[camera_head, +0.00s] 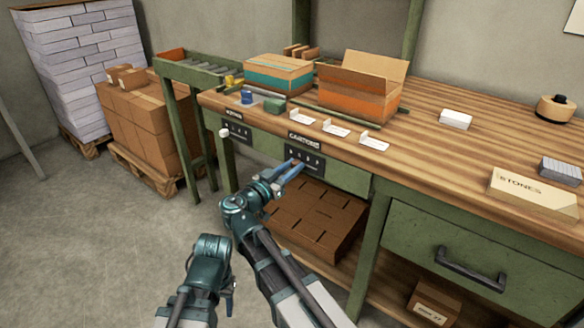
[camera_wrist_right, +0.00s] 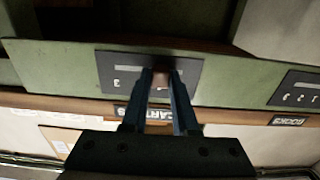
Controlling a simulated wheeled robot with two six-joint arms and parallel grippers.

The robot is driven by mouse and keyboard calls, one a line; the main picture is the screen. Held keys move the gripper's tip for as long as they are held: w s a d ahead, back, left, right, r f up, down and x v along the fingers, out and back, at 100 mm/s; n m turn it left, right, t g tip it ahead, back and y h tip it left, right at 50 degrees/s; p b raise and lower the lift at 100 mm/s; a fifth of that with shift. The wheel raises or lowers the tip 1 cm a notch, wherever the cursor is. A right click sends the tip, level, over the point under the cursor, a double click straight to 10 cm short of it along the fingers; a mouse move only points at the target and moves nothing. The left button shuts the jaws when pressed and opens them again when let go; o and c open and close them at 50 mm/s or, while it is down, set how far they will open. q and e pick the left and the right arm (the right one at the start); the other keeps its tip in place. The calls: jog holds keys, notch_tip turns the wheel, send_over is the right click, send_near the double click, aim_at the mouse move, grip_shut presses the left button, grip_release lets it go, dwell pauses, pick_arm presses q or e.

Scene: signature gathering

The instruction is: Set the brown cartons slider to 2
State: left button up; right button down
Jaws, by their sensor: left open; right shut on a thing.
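The CARTONS slider panel (camera_head: 318,165) is a dark plate with a row of digits on the green bench front. Its label sits above it on the table edge. In the right wrist view the panel (camera_wrist_right: 111,72) appears upside down. My right gripper (camera_head: 297,168) is at the panel's left part in the head view. Its fingers (camera_wrist_right: 161,76) are shut on a small brown slider knob (camera_wrist_right: 162,76). The fingers hide some digits, so I cannot tell the exact setting. My left gripper (camera_head: 229,299) is low in front of the bench, open and away from the panel, partly hidden by its arm.
A second slider panel (camera_head: 239,132) with a white knob (camera_head: 224,133) is to the left; its label reads BOOKS (camera_wrist_right: 289,121) in the wrist view. Cartons (camera_head: 361,86) and several white cards (camera_head: 337,130) stand on the bench. A brown carton stack (camera_head: 318,218) is beneath the panel.

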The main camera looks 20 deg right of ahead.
aim_at(308, 165)
jog(key=shift+s, duration=0.1)
dwell(0.5)
jog(key=shift+s+d, duration=0.95)
jog(key=shift+s, duration=0.3)
jog(key=shift+w, duration=0.15)
jog(key=c, duration=0.7)
grip_release()
jog(key=shift+a, duration=0.1)
